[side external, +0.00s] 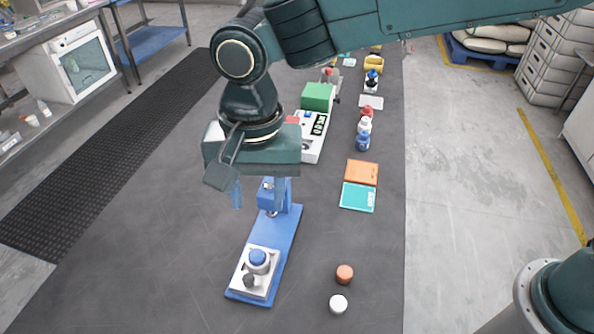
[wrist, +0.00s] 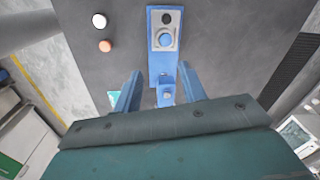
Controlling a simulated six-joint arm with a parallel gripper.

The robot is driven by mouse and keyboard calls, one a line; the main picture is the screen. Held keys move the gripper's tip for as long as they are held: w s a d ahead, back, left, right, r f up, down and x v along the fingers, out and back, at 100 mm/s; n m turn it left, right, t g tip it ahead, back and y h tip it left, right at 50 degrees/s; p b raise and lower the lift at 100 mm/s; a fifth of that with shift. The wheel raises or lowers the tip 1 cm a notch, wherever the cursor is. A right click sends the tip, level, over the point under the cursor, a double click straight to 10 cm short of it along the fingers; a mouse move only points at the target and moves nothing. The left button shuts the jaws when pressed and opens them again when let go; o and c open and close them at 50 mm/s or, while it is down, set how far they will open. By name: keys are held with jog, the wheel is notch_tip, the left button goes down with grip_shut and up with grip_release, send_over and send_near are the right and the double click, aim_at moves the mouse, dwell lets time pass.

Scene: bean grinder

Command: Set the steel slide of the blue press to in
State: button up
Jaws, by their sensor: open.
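The blue press (side external: 281,235) stands on the dark mat, with a long base and an upright head at its far end. Its steel slide (side external: 262,288) is at the near end of the base, clear of the head. The slide carries a round blue-topped piece (side external: 258,257) and a black knob (side external: 249,280) at its near edge. In the wrist view the slide (wrist: 155,30) shows at top centre. My gripper (side external: 260,195) is open and empty above the press head, which it partly hides. In the wrist view, my fingers (wrist: 159,72) stand apart on either side of the press.
An orange cap (side external: 344,274) and a white cap (side external: 338,304) lie right of the press. Orange (side external: 362,171) and teal (side external: 358,197) pads, small bottles (side external: 364,126) and a white device (side external: 312,138) lie farther back. The mat left of the press is clear.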

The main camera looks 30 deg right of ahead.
send_over(248, 278)
notch_tip(248, 278, down, 3)
jog(key=shift+f+m, duration=0.15)
jog(key=shift+m, duration=0.15)
jog(key=shift+f, duration=0.1)
jog(key=shift+f, duration=6.8)
grip_shut()
